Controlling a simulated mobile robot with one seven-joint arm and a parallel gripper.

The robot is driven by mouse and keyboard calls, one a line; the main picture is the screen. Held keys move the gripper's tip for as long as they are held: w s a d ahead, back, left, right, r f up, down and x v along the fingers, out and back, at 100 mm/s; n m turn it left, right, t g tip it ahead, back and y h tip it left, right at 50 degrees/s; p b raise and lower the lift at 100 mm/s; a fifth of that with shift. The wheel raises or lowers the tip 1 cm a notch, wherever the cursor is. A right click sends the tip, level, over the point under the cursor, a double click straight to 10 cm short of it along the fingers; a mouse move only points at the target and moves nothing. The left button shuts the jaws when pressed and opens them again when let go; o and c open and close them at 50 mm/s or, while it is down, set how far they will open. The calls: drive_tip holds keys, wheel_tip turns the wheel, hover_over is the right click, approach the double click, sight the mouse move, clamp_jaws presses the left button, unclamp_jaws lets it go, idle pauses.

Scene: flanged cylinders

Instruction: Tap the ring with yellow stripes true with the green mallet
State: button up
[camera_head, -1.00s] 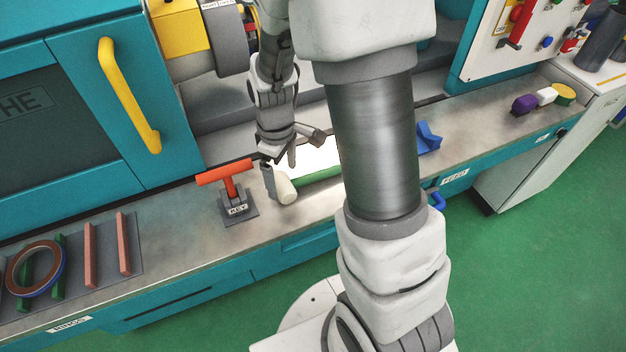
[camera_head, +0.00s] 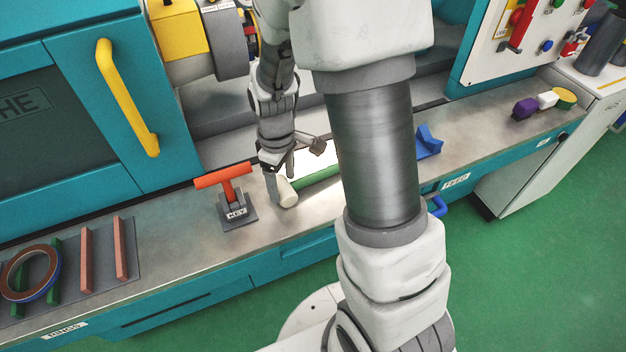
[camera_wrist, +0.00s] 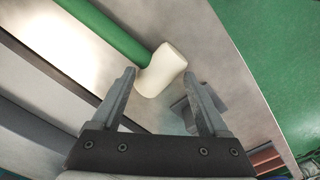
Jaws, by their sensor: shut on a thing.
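The green mallet lies on the metal ledge. Its green handle (camera_head: 318,175) and pale cream head (camera_head: 288,194) show in the head view. The wrist view also shows the handle (camera_wrist: 108,32) and the head (camera_wrist: 160,72). My gripper (camera_head: 277,188) is at the head end, its fingers (camera_wrist: 161,78) on either side of the cream head and shut on it. Part of the handle is hidden behind my arm in the head view.
A red T-handled key (camera_head: 226,180) stands in a grey block left of the mallet. A brown-and-blue ring (camera_head: 32,272) lies on a rack at far left. A grey chuck (camera_head: 225,40) is above. A blue block (camera_head: 428,142) sits to the right.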

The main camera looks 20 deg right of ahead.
clamp_jaws()
drive_tip(key=shift+r+p, duration=1.55)
drive_tip(key=shift+r, duration=0.4)
